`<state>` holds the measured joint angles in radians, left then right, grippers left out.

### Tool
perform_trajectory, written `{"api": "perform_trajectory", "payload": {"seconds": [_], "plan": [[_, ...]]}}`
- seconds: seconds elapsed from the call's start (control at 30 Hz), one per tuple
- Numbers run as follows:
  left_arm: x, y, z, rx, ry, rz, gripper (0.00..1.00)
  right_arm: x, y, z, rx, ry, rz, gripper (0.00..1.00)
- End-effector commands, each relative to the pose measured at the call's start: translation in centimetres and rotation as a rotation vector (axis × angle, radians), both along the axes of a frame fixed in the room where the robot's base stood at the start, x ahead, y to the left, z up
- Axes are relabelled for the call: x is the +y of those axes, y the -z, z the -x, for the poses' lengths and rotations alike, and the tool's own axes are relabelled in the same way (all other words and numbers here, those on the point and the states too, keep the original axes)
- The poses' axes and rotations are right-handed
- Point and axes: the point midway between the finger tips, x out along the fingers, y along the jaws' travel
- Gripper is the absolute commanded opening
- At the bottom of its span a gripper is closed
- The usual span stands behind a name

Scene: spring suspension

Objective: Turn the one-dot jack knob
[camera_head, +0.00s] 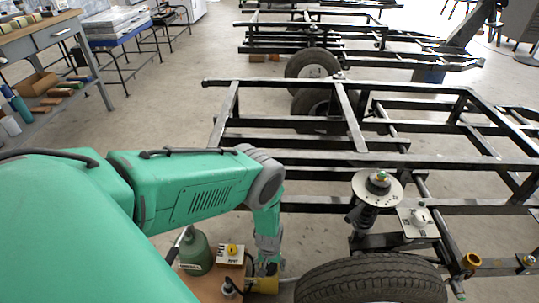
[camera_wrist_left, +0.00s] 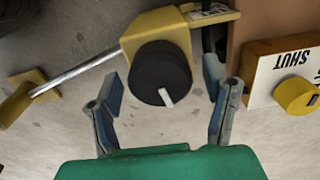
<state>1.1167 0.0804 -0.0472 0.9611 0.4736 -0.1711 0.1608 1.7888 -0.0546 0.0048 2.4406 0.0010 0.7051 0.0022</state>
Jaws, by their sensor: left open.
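A black round knob (camera_wrist_left: 158,72) with a white pointer mark sits on a yellow jack body (camera_wrist_left: 140,35) in the left wrist view. A metal rod (camera_wrist_left: 72,77) runs from that body to a yellow end piece at left. I can make out no dot marking. My left gripper (camera_wrist_left: 163,85) is open, with one finger on each side of the knob in the picture and no visible contact. I cannot tell its height above the knob. In the head view, my left gripper (camera_head: 268,250) points down over a yellow part (camera_head: 264,286), partly hidden. My right gripper is out of view.
A box with a yellow knob (camera_wrist_left: 298,96) and a "SHUT" label is close right of my left gripper. A green tank (camera_head: 195,253) stands beside it. A tyre (camera_head: 370,284), a spring unit (camera_head: 377,185) and black frame rails (camera_head: 330,158) lie right. A workbench (camera_head: 45,38) is far left.

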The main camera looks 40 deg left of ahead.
Motion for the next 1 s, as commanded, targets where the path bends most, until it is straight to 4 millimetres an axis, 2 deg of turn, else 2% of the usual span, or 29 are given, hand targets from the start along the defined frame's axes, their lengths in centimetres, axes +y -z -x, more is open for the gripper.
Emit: {"api": "perform_trajectory", "payload": {"seconds": [0.2,0.23,0.37,0.73,1.0], "plan": [[0.0,0.0,0.0,-0.001,0.000,0.001,0.68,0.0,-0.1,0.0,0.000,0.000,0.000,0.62],[0.0,0.0,0.0,-0.001,0.000,0.001,0.65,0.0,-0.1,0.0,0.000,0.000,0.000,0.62],[0.0,0.0,0.0,-0.001,0.000,0.001,0.19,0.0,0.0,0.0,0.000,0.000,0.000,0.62],[0.0,0.1,0.0,0.000,0.029,0.001,0.18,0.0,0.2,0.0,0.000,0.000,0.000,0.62],[0.0,0.2,-0.1,-0.001,0.176,0.001,0.18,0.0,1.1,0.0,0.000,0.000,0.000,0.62]]}}
